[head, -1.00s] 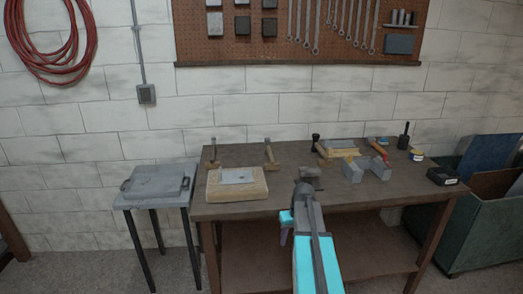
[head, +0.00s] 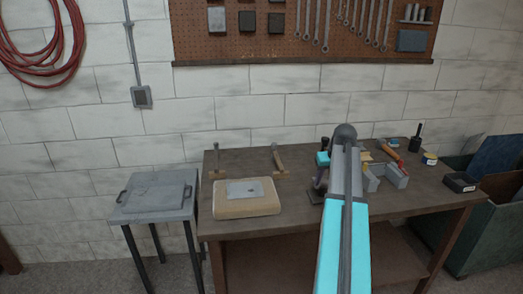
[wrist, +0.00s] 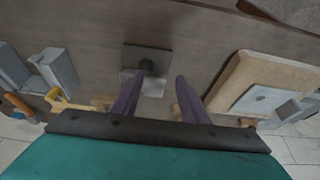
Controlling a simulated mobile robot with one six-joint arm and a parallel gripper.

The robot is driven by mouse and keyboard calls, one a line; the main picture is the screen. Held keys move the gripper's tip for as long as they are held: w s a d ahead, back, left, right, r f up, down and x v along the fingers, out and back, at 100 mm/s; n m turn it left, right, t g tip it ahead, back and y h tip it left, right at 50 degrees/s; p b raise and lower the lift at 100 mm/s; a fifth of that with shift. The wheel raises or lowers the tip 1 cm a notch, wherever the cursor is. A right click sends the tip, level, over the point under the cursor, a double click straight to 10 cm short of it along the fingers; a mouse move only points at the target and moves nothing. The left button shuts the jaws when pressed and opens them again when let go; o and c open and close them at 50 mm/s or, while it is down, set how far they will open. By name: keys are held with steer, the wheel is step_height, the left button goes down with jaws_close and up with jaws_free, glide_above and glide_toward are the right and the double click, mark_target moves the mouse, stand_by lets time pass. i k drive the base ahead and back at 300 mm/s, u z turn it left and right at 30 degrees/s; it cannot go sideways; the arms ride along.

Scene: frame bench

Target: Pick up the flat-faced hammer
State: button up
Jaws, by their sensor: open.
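Two hammer-like tools stand at the back of the bench, a grey-brown one (head: 216,158) and a tan one (head: 277,158), each with a tan piece at its foot. I cannot tell which, if either, is the flat-faced hammer. In the wrist view a grey and tan tool (wrist: 287,112) lies beyond the board, and a tan part (wrist: 188,101) shows behind a finger. My gripper (wrist: 155,92) is open and empty, with two purple fingers above the bench. A dark square plate with a round post (wrist: 148,54) lies just beyond the fingertips. In the head view my arm hides part of the bench.
A thick tan board with a grey plate (head: 247,203) lies at the bench's front left. Grey blocks (head: 395,175), an orange-handled tool (head: 389,150) and a black box (head: 461,182) are on the right. A grey side table (head: 150,205) stands left. Bare bench top lies between board and plate.

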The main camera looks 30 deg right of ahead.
mark_target(275, 156)
steer(key=z, duration=0.05)
steer(key=i, duration=1.15)
